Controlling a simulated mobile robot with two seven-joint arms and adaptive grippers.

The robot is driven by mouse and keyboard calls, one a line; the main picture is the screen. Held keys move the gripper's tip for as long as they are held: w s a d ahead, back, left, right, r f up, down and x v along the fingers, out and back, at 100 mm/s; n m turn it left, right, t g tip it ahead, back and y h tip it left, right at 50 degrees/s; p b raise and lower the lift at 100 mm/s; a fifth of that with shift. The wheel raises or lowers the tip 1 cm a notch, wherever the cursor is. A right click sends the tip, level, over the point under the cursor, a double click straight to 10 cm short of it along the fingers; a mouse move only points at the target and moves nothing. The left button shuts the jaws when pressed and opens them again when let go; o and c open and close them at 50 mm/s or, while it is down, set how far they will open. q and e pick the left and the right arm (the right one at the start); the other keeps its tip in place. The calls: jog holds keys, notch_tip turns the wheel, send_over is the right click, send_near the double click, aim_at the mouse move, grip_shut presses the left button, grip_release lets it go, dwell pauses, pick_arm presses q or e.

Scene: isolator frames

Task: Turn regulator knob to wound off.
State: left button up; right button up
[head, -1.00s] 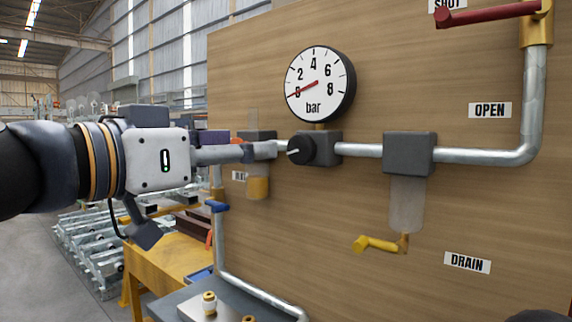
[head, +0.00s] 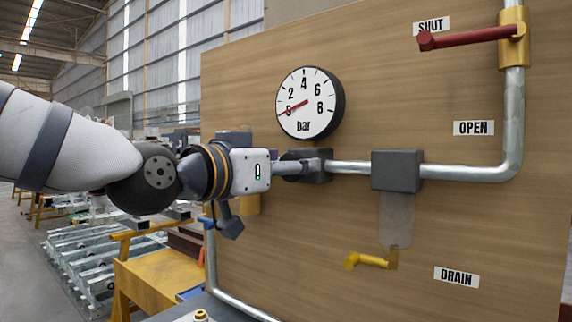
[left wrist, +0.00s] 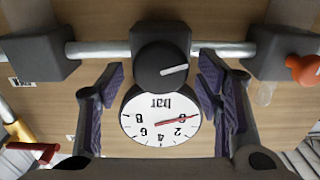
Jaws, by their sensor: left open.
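The regulator knob (left wrist: 162,68) is round and black with a white pointer line, on a dark grey regulator block (head: 318,173) in the pipe. In the left wrist view the line runs from the knob's middle toward the right. In the head view my left gripper (head: 305,165) reaches in from the left and hides most of the knob. The pressure gauge (head: 310,103) reads about 0 bar; it also shows upside down in the left wrist view (left wrist: 160,118). My right gripper is out of view.
A red lever (head: 470,39) is by the SHUT label (head: 431,27). A grey filter block (head: 397,170) with a clear bowl and yellow drain lever (head: 368,261) sits right of the regulator. A wooden panel (head: 260,80) stands behind the pipework.

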pick_arm(q)
jog(key=c, duration=1.1)
jog(key=shift+n, duration=0.3)
jog(key=shift+w+a+f+n, duration=0.1)
jog(key=shift+a+n, duration=0.05)
jog(key=shift+n, duration=3.25)
jog(key=shift+w+a+f+n, duration=0.1)
jog(key=shift+n, duration=3.3)
jog(key=o, duration=1.1)
